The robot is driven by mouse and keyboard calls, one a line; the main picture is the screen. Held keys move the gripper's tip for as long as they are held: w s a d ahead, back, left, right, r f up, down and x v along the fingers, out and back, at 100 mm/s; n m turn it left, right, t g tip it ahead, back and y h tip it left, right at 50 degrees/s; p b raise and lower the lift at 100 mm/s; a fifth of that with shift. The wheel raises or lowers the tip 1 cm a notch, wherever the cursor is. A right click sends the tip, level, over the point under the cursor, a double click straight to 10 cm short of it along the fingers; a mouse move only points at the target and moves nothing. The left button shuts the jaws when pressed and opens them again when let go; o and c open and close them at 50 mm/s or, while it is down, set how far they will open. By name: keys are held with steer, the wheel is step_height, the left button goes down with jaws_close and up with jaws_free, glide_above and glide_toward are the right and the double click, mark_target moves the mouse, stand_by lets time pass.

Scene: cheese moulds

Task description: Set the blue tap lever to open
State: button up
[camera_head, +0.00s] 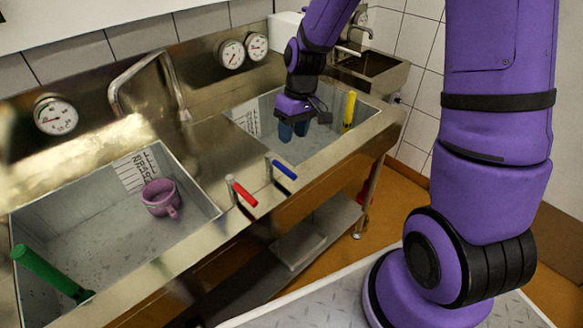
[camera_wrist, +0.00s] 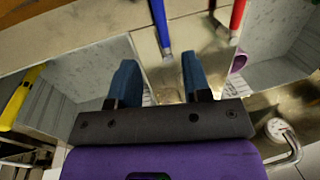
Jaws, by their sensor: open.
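The blue tap lever (camera_head: 284,169) is on the counter between the two basins, near the front edge, beside a red lever (camera_head: 243,193). In the wrist view the blue lever (camera_wrist: 160,24) points toward my gripper, with the red lever (camera_wrist: 237,17) to its right. My gripper (camera_head: 293,132) hangs over the right basin, behind the blue lever in the head view, and touches neither lever. Its two blue fingers (camera_wrist: 160,78) are apart with nothing between them. The blue lever's tip lies ahead of the gap between the fingers.
The left basin (camera_head: 95,222) holds a pink mug (camera_head: 161,197) and a green-handled tool (camera_head: 48,271). A yellow-handled tool (camera_head: 349,109) stands in the right basin (camera_head: 330,135). A curved faucet (camera_head: 148,75) and several gauges (camera_head: 232,54) line the back. The counter strip around the levers is otherwise clear.

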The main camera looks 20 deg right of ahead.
steer(key=f, duration=0.3)
steer(key=a+f, duration=0.1)
steer(key=f, duration=0.3)
steer(key=a+f, duration=0.1)
steer(key=f, duration=0.2)
steer(key=shift+s+f, duration=0.25)
steer(key=shift+s, duration=0.05)
jaws_close()
